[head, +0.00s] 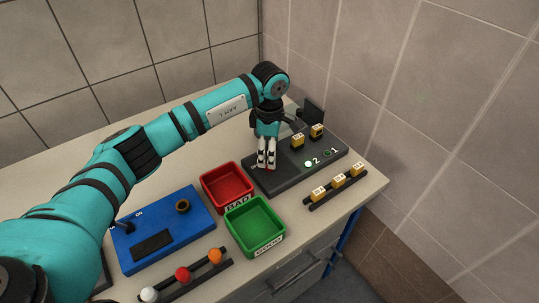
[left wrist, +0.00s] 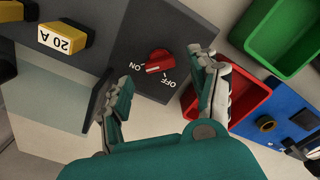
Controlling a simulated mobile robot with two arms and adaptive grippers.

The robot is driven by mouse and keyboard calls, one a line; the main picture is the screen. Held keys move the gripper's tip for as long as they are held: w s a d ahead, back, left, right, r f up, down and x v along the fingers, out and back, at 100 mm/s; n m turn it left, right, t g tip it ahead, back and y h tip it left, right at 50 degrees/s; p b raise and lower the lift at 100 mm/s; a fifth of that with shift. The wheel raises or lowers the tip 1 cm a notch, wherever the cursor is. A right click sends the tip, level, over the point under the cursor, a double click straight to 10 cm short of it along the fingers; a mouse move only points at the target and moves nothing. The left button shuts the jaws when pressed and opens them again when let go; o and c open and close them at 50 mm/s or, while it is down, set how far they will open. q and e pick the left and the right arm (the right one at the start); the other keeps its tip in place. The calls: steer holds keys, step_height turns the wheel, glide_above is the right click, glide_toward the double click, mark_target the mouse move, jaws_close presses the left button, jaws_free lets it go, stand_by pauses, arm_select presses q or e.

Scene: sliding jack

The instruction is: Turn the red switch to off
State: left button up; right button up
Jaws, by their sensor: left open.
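The red switch (left wrist: 160,61) is a red knob on a dark grey panel (head: 270,181). In the left wrist view its white mark points toward the ON label, with the OFF label beside it. My left gripper (head: 264,166) points down over the near left end of the panel and mostly hides the switch in the head view. In the left wrist view the gripper (left wrist: 162,68) is open, its fingers on either side of the knob with visible gaps. Nothing is held. My right gripper is not in view.
Yellow fuses (head: 317,131) stand farther along the panel, near a lit green lamp (head: 308,164). A red bin (head: 207,183), a green bin (head: 233,217) and a blue box (head: 190,226) stand nearby. A fuse rack (head: 338,190) lies right. Tiled walls close off the back.

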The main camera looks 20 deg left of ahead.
arm_select(q)
steer(key=shift+f, duration=1.8)
steer(key=c, duration=1.2)
steer(key=shift+o, duration=0.2)
